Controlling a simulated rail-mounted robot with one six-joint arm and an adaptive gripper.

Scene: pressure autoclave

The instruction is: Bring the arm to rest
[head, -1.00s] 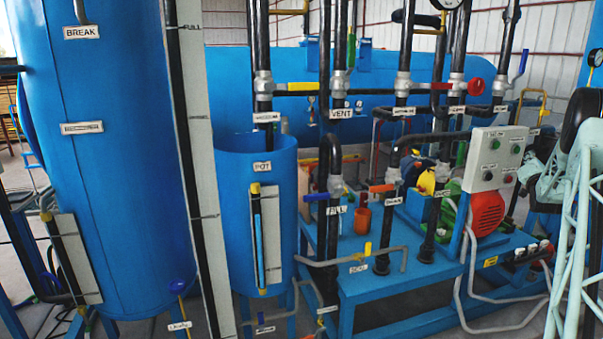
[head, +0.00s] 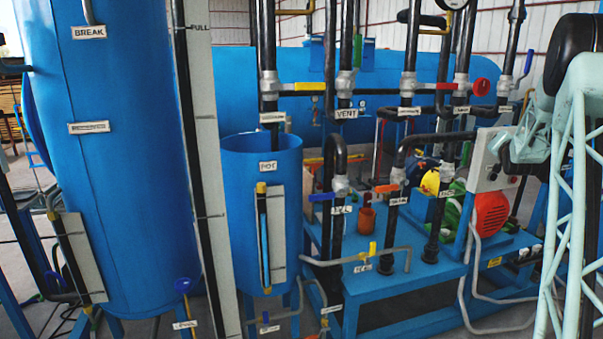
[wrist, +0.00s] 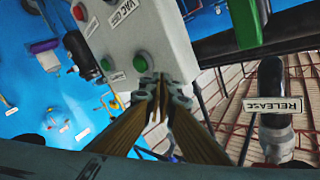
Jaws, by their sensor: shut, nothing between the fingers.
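My gripper (wrist: 160,84) shows in the wrist view with its two fingers drawn together and nothing between them. Its tips appear in front of the lower edge of the grey control box (wrist: 150,35), close to a green button (wrist: 140,62); I cannot tell whether they touch. In the head view my pale green arm (head: 575,150) stands at the right edge, reaching left across the control box (head: 484,160).
A red motor (head: 491,213) and the blue skid (head: 400,290) lie below the box. Black vertical pipes with valves (head: 408,85) stand left of it. A RELEASE-labelled pipe (wrist: 275,105) is right of the gripper in the wrist view. Blue tanks (head: 115,170) fill the left.

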